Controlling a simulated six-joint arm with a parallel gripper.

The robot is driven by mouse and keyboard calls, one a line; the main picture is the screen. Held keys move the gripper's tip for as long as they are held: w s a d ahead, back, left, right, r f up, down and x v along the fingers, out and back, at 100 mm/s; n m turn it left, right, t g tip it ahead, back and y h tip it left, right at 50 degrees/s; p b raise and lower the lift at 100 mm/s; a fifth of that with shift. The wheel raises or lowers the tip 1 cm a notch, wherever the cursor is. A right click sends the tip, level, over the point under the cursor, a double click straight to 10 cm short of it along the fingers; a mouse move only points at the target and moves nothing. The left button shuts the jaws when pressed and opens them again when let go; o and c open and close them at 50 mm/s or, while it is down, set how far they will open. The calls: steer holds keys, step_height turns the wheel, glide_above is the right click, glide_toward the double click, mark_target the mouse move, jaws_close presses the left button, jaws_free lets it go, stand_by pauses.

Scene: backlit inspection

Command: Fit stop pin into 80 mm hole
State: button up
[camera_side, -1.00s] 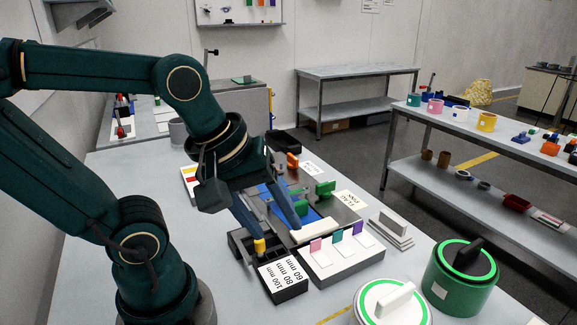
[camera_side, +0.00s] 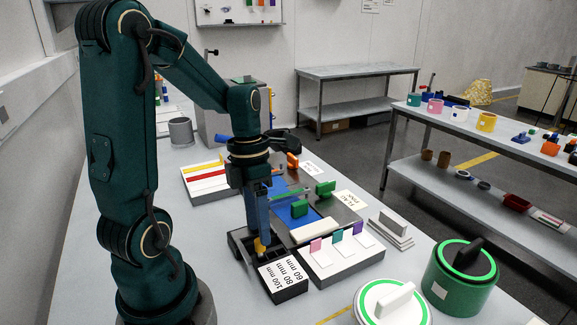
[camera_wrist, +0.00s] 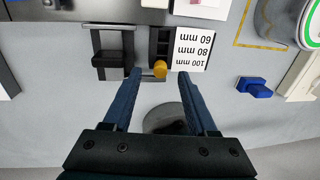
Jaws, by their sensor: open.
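The yellow stop pin (camera_side: 260,247) stands at the black block (camera_side: 289,294) whose white label reads 100 mm, 80 mm and 60 mm. In the wrist view the pin (camera_wrist: 160,69) shows as a round yellow head in line with the 100 mm mark. The dark slots beside the 80 mm and 60 mm marks (camera_wrist: 160,42) look empty. My gripper (camera_side: 261,238) is low over the pin. In the wrist view my gripper (camera_wrist: 160,73) is open, with one blue finger on each side of the pin and gaps showing. The pin's lower part is hidden.
A black open frame (camera_wrist: 112,50) lies close beside one finger. A white holder (camera_side: 335,265) with coloured tabs stands right of the block. A green canister (camera_side: 460,283) and a white-lidded one (camera_side: 392,305) stand nearer the front. A grey mug (camera_side: 181,132) is behind.

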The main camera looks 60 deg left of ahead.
mark_target(261, 254)
steer(key=shift+d+f, duration=0.15)
steer(key=shift+f, duration=0.8)
steer(key=shift+d+f, duration=0.15)
steer(key=shift+f, duration=0.75)
jaws_close()
